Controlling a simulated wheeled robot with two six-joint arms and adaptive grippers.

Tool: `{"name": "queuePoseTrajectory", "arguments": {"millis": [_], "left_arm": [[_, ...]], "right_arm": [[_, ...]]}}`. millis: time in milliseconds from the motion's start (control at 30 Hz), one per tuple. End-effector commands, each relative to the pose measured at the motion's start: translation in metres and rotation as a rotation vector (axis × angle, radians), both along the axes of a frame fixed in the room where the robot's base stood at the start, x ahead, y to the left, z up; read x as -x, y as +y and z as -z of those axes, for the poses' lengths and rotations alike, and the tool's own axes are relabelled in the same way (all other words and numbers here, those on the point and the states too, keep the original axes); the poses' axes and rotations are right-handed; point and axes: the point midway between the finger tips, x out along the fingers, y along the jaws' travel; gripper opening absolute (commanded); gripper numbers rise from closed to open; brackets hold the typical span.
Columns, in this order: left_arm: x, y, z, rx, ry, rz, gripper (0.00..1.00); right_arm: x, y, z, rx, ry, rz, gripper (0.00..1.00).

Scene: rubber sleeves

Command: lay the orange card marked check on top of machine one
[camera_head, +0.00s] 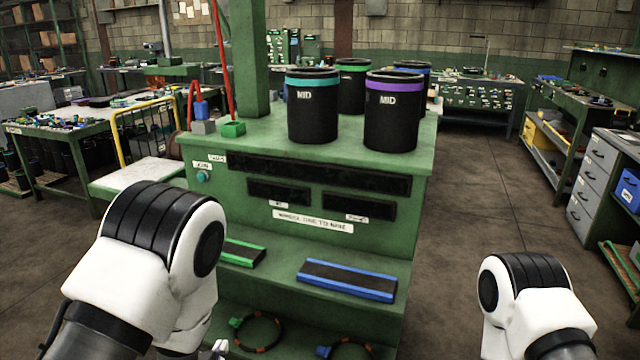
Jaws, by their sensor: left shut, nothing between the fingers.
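A green machine (310,235) stands in the middle, with dark slots, small labels and a white sign on its front; I cannot tell from the labels whether it is machine one. No orange card marked check shows in this view. My left arm comes in at the lower left, and only the tip of my left gripper (220,348) shows at the bottom edge, shut and empty, in front of the machine's lower left. My right arm shows at the lower right; its gripper is out of view.
On the green top stand several black rubber sleeves with coloured bands, two marked MID, one teal-banded (313,115) and one purple-banded (390,120). Lower steps hold a blue-edged strip (346,280) and a ring (258,332). A cluttered table (60,130) is left; open floor (490,200) lies right.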

Motion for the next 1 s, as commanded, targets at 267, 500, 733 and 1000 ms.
{"name": "queuePoseTrajectory", "arguments": {"millis": [267, 500, 733, 1000], "left_arm": [[0.029, 0.000, -0.072, -0.001, 0.004, -0.002, 0.00], [0.040, 0.002, -0.107, -0.001, -0.002, -0.007, 0.00], [0.051, 0.020, -0.062, 0.020, 0.060, -0.061, 0.00], [0.190, 0.067, 0.086, 0.065, 0.719, -0.171, 0.00]], "right_arm": [[-0.001, 0.000, -0.118, 0.000, -0.001, 0.000, 0.40], [-0.001, 0.000, -0.157, 0.000, -0.001, 0.000, 0.40], [0.000, 0.000, -0.127, 0.000, 0.000, 0.000, 0.40], [0.000, 0.000, -0.095, 0.000, 0.000, 0.000, 0.40]]}}
